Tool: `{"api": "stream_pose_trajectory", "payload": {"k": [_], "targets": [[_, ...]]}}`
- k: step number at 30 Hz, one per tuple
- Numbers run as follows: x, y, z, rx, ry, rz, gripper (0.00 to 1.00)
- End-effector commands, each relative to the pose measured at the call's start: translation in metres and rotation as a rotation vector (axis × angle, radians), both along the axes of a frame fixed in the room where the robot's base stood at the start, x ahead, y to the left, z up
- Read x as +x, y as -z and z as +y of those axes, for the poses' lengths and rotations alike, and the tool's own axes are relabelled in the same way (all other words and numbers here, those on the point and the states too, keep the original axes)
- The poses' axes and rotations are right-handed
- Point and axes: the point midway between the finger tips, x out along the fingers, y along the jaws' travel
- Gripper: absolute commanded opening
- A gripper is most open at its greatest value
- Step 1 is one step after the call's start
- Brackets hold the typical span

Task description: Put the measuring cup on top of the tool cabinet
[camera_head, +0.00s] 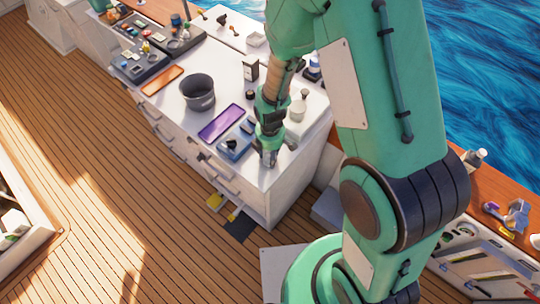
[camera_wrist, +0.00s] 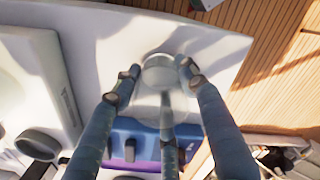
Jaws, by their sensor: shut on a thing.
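The tool cabinet (camera_head: 283,195) is white with drawers, and its pale top (camera_wrist: 100,35) fills much of the wrist view. My gripper (camera_head: 268,157) is low over the front right corner of that top. In the wrist view its fingers (camera_wrist: 158,82) are closed around a clear, whitish round cup (camera_wrist: 160,72), which looks like the measuring cup. The cup is small and mostly hidden by the fingers in the head view. I cannot tell whether its base touches the cabinet top.
A pale vase-like object (camera_head: 298,105) stands behind my gripper. The wooden deck (camera_head: 100,190) in front is open.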

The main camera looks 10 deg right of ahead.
Motion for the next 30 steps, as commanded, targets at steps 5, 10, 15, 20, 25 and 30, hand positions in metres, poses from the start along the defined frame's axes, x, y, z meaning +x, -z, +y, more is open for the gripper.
{"api": "stream_pose_trajectory", "payload": {"k": [5, 10, 15, 20, 25, 30], "targets": [[0.000, 0.002, 0.000, 0.000, 0.000, 0.000, 0.15], [0.000, 0.003, 0.000, 0.000, 0.000, 0.001, 0.60], [0.000, 0.003, 0.000, 0.000, 0.000, 0.001, 0.61], [0.000, 0.002, 0.000, 0.000, 0.000, 0.000, 0.61], [0.000, -0.002, 0.000, 0.000, 0.000, 0.000, 0.61], [0.000, -0.013, 0.000, 0.000, 0.000, -0.001, 0.61]]}}
